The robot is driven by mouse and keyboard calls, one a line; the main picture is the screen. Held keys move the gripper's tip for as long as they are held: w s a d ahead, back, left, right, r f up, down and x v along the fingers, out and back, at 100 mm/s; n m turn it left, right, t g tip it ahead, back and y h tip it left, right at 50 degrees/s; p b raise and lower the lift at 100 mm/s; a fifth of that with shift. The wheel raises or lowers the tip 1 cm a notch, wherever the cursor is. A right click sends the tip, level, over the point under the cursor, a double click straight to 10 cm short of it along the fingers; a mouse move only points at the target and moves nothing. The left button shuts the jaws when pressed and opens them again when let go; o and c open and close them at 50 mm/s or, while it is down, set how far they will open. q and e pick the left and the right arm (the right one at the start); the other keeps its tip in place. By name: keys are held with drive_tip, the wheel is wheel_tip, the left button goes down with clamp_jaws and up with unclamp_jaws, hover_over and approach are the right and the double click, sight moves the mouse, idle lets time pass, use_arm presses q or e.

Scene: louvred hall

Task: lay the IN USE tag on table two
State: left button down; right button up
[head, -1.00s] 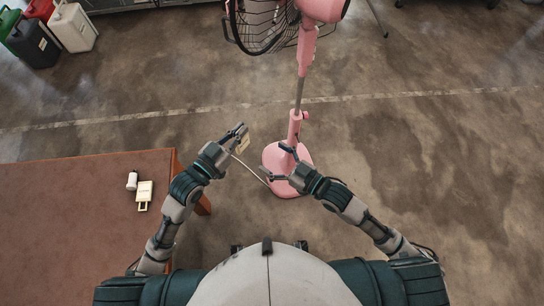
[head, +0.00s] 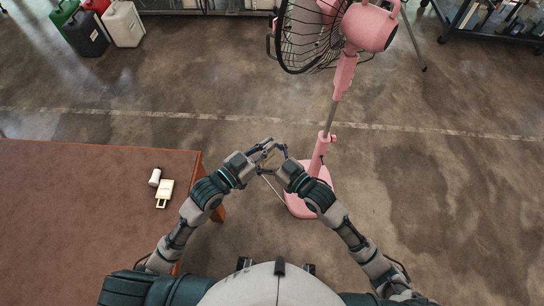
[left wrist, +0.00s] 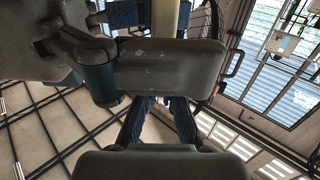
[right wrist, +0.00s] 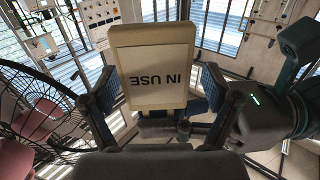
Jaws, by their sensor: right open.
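The IN USE tag (right wrist: 155,75) is a cream block with dark lettering, upside down in the right wrist view. It stands between the spread blue pads of my right gripper (right wrist: 157,88), which is open with a small gap on each side. My left gripper (head: 265,149) meets my right gripper (head: 280,164) in the head view, off the table's right edge. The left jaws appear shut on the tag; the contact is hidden. In the left wrist view a grey link blocks most of the space before the left fingers (left wrist: 158,115). A brown table (head: 90,215) is at left; no number shows.
A cream padlock-shaped piece (head: 165,190) and a small white piece (head: 155,177) lie near the table's right edge. A pink standing fan (head: 322,150) is just beyond my grippers. Jerrycans (head: 88,33) stand far left; a dark shelf (head: 490,20) stands far right. Open floor lies right.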

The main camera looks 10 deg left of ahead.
use_arm(q)
drive_tip(key=shift+d, duration=0.1)
use_arm(e)
drive_tip(key=c, duration=1.2)
use_arm(q)
drive_tip(key=c, duration=1.2)
unclamp_jaws()
drive_tip(key=shift+c, duration=0.2)
use_arm(e)
drive_tip(key=shift+c, duration=0.2)
use_arm(q)
drive_tip(key=shift+r, duration=0.1)
